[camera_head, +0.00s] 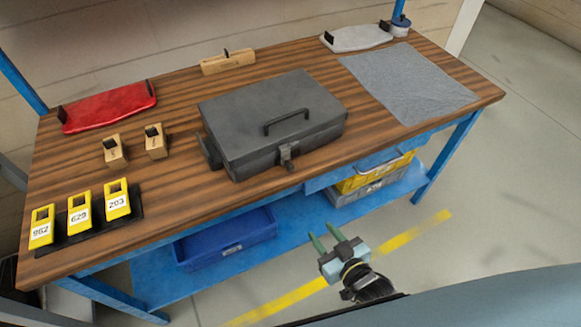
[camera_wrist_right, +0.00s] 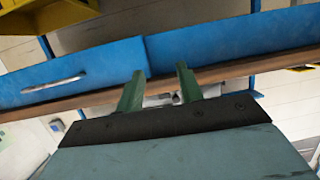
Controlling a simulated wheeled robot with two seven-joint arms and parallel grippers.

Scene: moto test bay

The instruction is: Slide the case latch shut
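A dark grey case (camera_head: 270,115) lies closed on the wooden table, its handle on the lid. Its latch (camera_head: 286,156) is a small grey piece on the front side, near the table's front edge; I cannot tell its exact position. My right gripper (camera_head: 326,241) is in front of the table and apart from the case, with its green fingers pointing toward the table. The fingers are open and empty. In the right wrist view the gripper (camera_wrist_right: 160,85) shows a gap between the fingers, with a small grey piece beyond it at the table edge. My left gripper is not in view.
The wooden table (camera_head: 180,190) also holds yellow numbered tags (camera_head: 79,214), wooden blocks (camera_head: 156,142), a red piece (camera_head: 108,107) and a grey mat (camera_head: 408,82). A blue drawer (camera_head: 345,172) with a handle hangs under the front edge. A blue bin (camera_head: 225,240) sits on the lower shelf.

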